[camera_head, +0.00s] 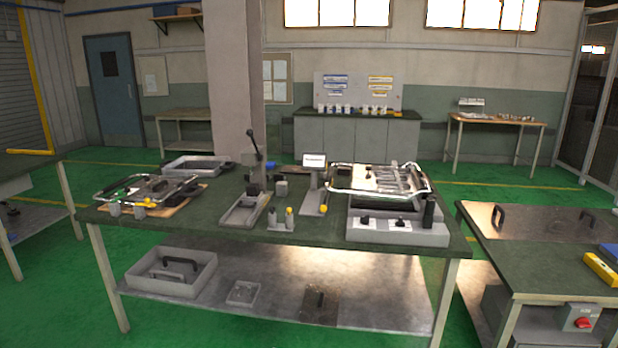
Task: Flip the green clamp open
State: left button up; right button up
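A small fixture with a bent metal tube frame (150,184) lies on a brown board at the left of the green-topped workbench (325,225). A second metal tube frame (378,180) sits on a grey fixture block (398,232) at the right of the bench. An upright black lever (254,145) stands on a press near the middle. Neither of my grippers is in view.
Grey trays (194,166) and small yellow-capped bottles stand on the bench. Its lower shelf holds a grey bin (172,273). Another bench with a red switch box (580,318) stands at the right. Green floor is open in front and behind.

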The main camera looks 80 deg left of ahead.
aim_at(121, 193)
jog(key=u, duration=3.85)
jog(key=i+j+z, duration=0.15)
jog(key=i+j, duration=1.2)
jog(key=i, duration=0.35)
jog(key=i+j+z, duration=0.1)
jog(key=i+j, duration=1.45)
